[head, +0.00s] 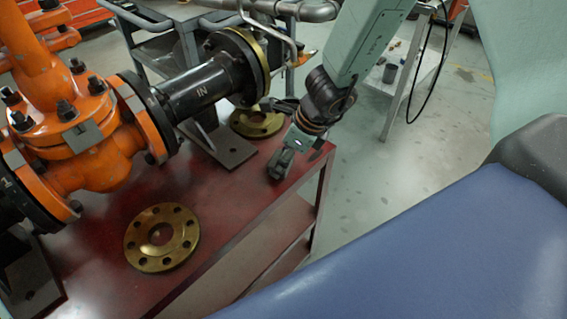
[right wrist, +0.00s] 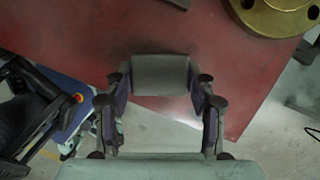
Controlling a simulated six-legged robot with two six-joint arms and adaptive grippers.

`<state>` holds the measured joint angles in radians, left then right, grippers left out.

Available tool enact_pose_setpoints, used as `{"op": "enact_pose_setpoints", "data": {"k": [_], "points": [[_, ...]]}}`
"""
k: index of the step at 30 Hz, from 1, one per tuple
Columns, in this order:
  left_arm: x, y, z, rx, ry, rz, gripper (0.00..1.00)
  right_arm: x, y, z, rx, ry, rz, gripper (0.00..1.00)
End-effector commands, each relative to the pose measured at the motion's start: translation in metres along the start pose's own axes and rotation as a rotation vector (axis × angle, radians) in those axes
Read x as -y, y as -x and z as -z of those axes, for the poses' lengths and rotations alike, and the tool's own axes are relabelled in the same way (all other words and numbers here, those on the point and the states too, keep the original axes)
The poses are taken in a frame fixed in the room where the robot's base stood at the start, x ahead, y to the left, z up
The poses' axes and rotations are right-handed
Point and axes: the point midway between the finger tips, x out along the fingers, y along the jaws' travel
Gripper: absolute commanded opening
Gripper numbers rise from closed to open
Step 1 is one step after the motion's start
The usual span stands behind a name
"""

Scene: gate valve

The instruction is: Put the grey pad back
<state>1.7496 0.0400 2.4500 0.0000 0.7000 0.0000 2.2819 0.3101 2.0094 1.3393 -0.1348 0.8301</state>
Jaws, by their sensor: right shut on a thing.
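The grey pad (right wrist: 160,75) is a small block with a rounded face. It sits between the two fingers of my right gripper (head: 283,162), which is shut on it. In the right wrist view the pad is over the red table (right wrist: 75,45) near its edge. In the head view this gripper is at the right edge of the red table top (head: 215,200), and the pad is hard to tell from the fingers. I cannot tell whether the pad touches the table. My left gripper is not in view.
A brass flange (head: 162,237) lies flat on the table's front. Another brass flange (head: 257,122) lies behind my gripper, next to the black pipe (head: 205,87). The orange valve (head: 95,155) stands at left. A grey cart (head: 165,50) is behind.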

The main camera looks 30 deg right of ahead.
Motion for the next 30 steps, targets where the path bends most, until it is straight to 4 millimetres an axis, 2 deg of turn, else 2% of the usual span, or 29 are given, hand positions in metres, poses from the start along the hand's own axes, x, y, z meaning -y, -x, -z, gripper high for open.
{"op": "enact_pose_setpoints", "data": {"k": [12,13,21,30], "points": [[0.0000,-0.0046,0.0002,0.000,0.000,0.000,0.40,0.0004,-0.0040,0.0012,0.001,0.001,0.001,0.21],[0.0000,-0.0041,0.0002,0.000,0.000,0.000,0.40,0.0004,-0.0036,0.0011,0.001,0.001,0.001,0.57],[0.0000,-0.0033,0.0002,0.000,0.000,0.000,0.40,0.0003,-0.0028,0.0008,0.001,0.001,0.001,0.78],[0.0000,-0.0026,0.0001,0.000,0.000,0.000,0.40,0.0004,-0.0021,0.0005,0.001,0.001,0.001,0.78]]}}
